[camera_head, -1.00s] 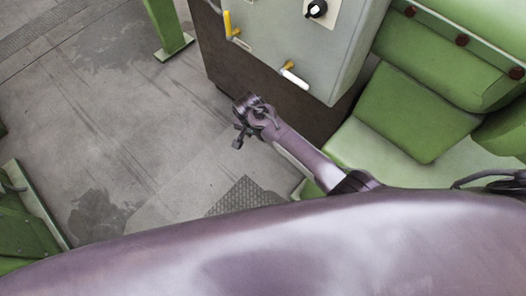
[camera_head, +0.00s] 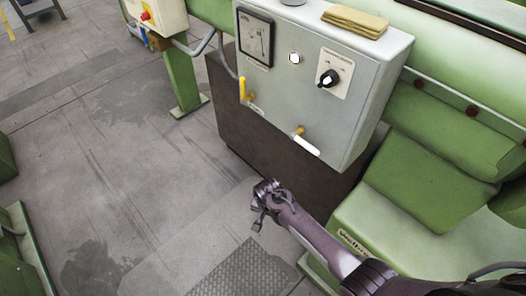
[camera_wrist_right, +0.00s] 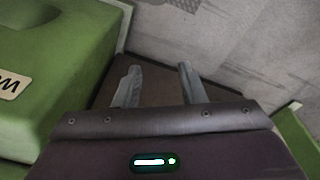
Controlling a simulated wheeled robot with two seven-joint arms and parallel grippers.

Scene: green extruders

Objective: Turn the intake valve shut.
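A grey control box (camera_head: 290,110) shows in the head view. Two levers are on its front: one with a yellow handle (camera_head: 243,89) standing upright at the left, and one with a yellow base and a white handle (camera_head: 306,146) slanting down to the right near the bottom edge. I cannot tell which is the intake valve. My right gripper (camera_head: 257,220) is below the box in the picture, apart from both levers. In the right wrist view its two fingers (camera_wrist_right: 158,84) are spread with nothing between them. My left gripper is not in view.
The box also carries a gauge (camera_head: 255,38), a black knob (camera_head: 329,78) and a white button (camera_head: 295,58). Folded yellow cloth (camera_head: 355,21) lies on top. Green machine parts (camera_head: 425,180) stand close at the right. The floor (camera_head: 110,150) at the left is open.

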